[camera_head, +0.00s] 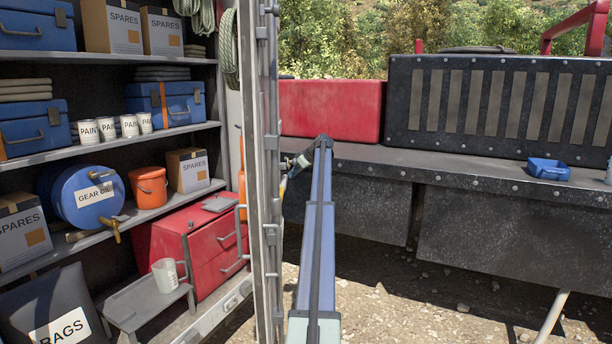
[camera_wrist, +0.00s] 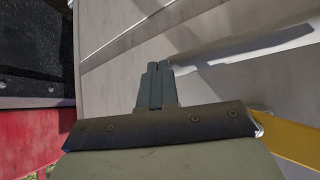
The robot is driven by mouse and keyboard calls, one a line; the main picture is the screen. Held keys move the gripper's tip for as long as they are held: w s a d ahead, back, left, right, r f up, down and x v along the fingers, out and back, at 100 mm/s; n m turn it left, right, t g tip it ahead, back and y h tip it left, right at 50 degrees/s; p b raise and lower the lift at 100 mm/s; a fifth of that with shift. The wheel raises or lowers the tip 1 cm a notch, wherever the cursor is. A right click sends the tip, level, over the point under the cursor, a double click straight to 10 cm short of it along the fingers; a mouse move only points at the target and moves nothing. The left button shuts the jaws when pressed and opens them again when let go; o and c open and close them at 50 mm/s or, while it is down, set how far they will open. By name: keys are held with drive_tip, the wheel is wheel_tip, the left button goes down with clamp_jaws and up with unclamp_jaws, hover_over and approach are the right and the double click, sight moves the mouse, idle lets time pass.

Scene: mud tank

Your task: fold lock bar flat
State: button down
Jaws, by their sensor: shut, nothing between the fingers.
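My gripper (camera_wrist: 157,72) shows in the wrist view with its two grey fingers pressed together and nothing between them. The fingertips are over a pale grey panel. A pale grey bar (camera_wrist: 250,50) runs from beside the fingertips to the upper right edge, with a dark shadow along it. It looks like the lock bar, but I cannot be sure. I cannot tell whether the fingertips touch it or how far it stands out. In the head view my fingertips are hidden behind the upright grey door edge (camera_head: 268,150).
In the wrist view a yellow part (camera_wrist: 290,140) is at right and a red surface (camera_wrist: 30,140) at lower left. In the head view, shelves with a red drawer box (camera_head: 205,260) stand left. A red block (camera_head: 330,110) and a black case (camera_head: 480,105) are on the long bench.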

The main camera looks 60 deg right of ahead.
drive_tip(key=shift+w+a+n+y, duration=0.25)
drive_tip(key=shift+w+n+y, duration=0.15)
drive_tip(key=shift+w, duration=0.25)
drive_tip(key=shift+w+a+n+y, duration=0.3)
drive_tip(key=shift+w+n, duration=0.2)
drive_tip(key=shift+w, duration=0.1)
drive_tip(key=shift+s+d, duration=0.15)
drive_tip(key=v, duration=1.3)
drive_tip(key=shift+s+r, duration=0.15)
drive_tip(key=shift+r, duration=0.15)
drive_tip(key=shift+f, duration=0.1)
